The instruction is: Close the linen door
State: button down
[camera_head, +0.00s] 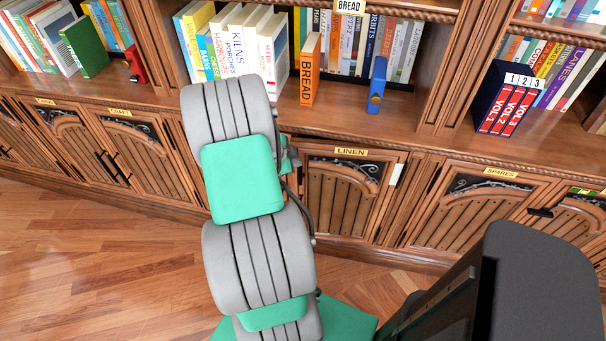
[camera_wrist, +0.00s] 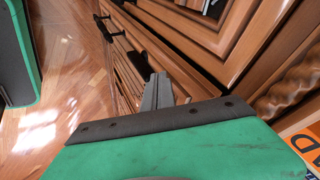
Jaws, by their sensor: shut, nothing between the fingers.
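The linen door (camera_head: 338,200) is a carved wooden panel under the yellow LINEN label (camera_head: 351,152) in the head view. A pale upright strip (camera_head: 397,174) shows at its upper right. My arm covers its left edge, so I cannot tell exactly how far the door stands open. My gripper (camera_wrist: 160,80) shows in the wrist view as grey fingers held together, empty, close to carved wooden cabinet fronts. I cannot tell whether it touches a door. The gripper is hidden behind my arm in the head view.
The spares door (camera_head: 480,210) is to the right and the craft door (camera_head: 130,150) to the left. An orange book (camera_head: 310,70) and a blue object (camera_head: 377,85) stand on the ledge above. Dark handles (camera_wrist: 140,35) show in the wrist view. Wooden floor (camera_head: 90,250) is clear at left.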

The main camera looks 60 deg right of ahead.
jog(key=shift+w+d+r, duration=0.1)
jog(key=shift+w+d, duration=0.05)
jog(key=shift+w, duration=0.15)
